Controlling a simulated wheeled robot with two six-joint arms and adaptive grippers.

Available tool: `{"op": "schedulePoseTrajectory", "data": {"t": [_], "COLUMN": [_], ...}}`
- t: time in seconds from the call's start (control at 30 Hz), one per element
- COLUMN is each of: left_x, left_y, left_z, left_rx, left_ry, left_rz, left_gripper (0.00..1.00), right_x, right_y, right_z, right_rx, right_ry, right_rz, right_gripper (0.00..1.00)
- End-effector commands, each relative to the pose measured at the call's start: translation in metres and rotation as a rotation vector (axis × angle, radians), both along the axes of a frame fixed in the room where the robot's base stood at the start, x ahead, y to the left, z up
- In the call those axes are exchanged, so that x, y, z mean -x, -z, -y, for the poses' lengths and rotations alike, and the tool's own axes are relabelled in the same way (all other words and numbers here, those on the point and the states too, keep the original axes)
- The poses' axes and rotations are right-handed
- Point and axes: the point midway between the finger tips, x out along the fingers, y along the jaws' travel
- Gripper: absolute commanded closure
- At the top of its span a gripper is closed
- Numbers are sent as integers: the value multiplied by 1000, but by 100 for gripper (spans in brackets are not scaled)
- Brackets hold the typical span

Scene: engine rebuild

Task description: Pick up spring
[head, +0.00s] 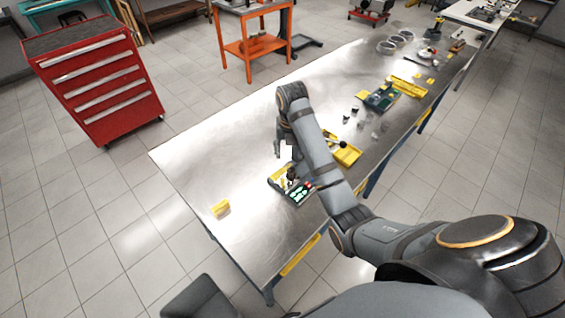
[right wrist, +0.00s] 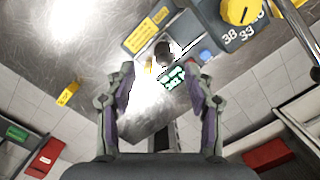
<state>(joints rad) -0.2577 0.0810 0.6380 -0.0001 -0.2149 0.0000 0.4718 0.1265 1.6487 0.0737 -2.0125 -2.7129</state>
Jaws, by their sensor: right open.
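My right gripper (head: 284,150) hangs over the metal workbench, partly hidden by my arm in the head view. In the right wrist view the right gripper (right wrist: 160,80) has its two fingers spread wide with nothing held between them. Beyond the fingertips is a device with a green lit display (right wrist: 172,78), with a small dark part (right wrist: 163,50) next to it. The device (head: 299,196) also shows in the head view, below the gripper. I cannot clearly make out a spring; it may be too small or hidden. My left gripper is not in view.
The metal workbench (head: 215,170) has free room at its left end, apart from a small yellow block (head: 221,208). A yellow tray (head: 347,156) and several small parts lie to the right of my arm. A red drawer cabinet (head: 97,85) stands on the floor.

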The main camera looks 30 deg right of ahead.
Motion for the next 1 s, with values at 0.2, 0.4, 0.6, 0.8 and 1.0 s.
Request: {"op": "schedulePoseTrajectory", "data": {"t": [0.2,0.4,0.6,0.8,1.0], "left_x": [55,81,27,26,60], "left_y": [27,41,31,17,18], "left_z": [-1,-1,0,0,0], "left_rx": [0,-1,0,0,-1], "left_ry": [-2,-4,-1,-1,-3], "left_rz": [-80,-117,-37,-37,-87], "left_gripper": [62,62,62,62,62], "right_x": [-1,-4,-5,-11,-13], "right_y": [22,50,57,91,105], "right_z": [1,2,3,3,4], "right_rx": [1,0,0,0,0], "right_ry": [3,4,4,5,5], "right_rz": [0,-1,-1,-3,2], "right_gripper": [46,46,46,46,46]}}
